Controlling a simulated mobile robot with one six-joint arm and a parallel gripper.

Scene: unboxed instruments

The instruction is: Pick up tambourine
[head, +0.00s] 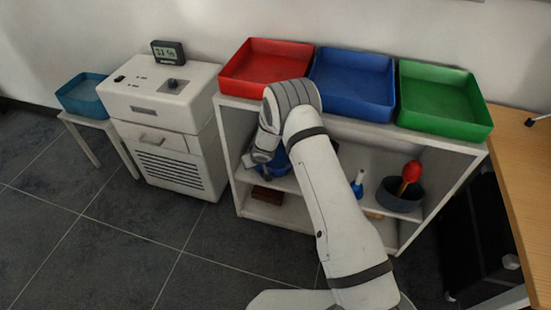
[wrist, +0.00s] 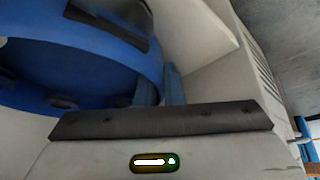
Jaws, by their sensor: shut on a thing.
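The blue tambourine (wrist: 95,75) fills the left of the wrist view, with a dark slot in its rim. In the head view it shows as a blue patch (head: 281,163) on the left of the upper shelf level, mostly hidden by my arm. My gripper (wrist: 160,84) is shut on the tambourine's rim, with its two grey-blue fingers close together. In the head view my wrist reaches into the shelf opening and hides the fingertips. I cannot tell whether the tambourine touches the shelf.
The white shelf unit (head: 235,150) also holds a blue-handled bell (head: 358,184), a dark bowl (head: 399,196) with a red maraca (head: 410,174), and a brown block (head: 267,195) below. Red (head: 265,66), blue (head: 352,82) and green (head: 443,98) trays stand on top. A white cabinet (head: 165,125) stands left.

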